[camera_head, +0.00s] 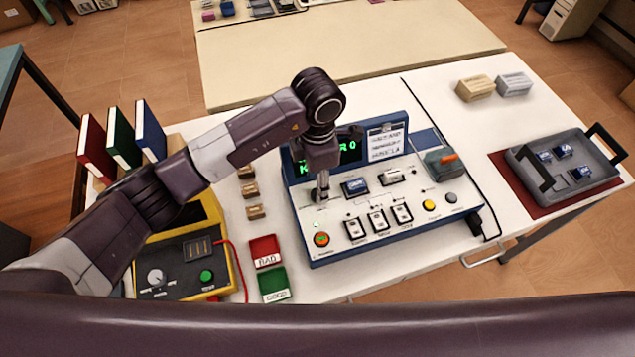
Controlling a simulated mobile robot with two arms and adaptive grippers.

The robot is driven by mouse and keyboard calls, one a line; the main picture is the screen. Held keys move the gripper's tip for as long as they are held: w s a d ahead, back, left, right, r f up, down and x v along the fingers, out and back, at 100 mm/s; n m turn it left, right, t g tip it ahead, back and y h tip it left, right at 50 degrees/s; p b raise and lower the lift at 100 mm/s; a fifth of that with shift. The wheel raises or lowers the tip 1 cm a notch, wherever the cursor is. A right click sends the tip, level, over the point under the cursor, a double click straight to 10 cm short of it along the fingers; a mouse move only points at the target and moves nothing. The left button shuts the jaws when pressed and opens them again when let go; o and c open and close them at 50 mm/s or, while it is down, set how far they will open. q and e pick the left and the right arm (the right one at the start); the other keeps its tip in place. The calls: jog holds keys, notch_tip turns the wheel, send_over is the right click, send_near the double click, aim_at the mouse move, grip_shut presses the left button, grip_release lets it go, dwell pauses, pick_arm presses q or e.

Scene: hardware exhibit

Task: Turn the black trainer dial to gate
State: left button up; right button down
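The trainer (400,240) is a white sloped panel with a blue frame on the white table. Its dark display (350,147) shows green characters, partly covered by my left arm. My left gripper (321,190) points down at the upper left of the panel, below the display. Its fingers look close together; whether they are shut on something is unclear. I cannot make out the black dial; the spot under the gripper is hidden. My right gripper is out of view.
A yellow-edged tester (182,268) with a knob and green button stands left. Red (265,250) and green (274,284) bins lie between it and the trainer. A grey tray (570,165) sits on a red mat at right. A dark arm link of mine crosses the bottom.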

pick_arm(q)
jog(key=shift+w+f+p, duration=0.1)
jog(key=shift+f+p, duration=0.25)
jog(key=shift+f, duration=1.55)
grip_shut()
jog(key=shift+f+m+b, duration=0.15)
jog(key=shift+m+b, duration=0.25)
jog(key=shift+b, duration=0.35)
jog(key=m+b, duration=0.6)
jog(key=b, duration=0.4)
jog(key=shift+f+b, duration=0.1)
jog(key=shift+b, duration=0.2)
jog(key=shift+r+m+b, duration=0.25)
jog(key=shift+m+b, duration=0.85)
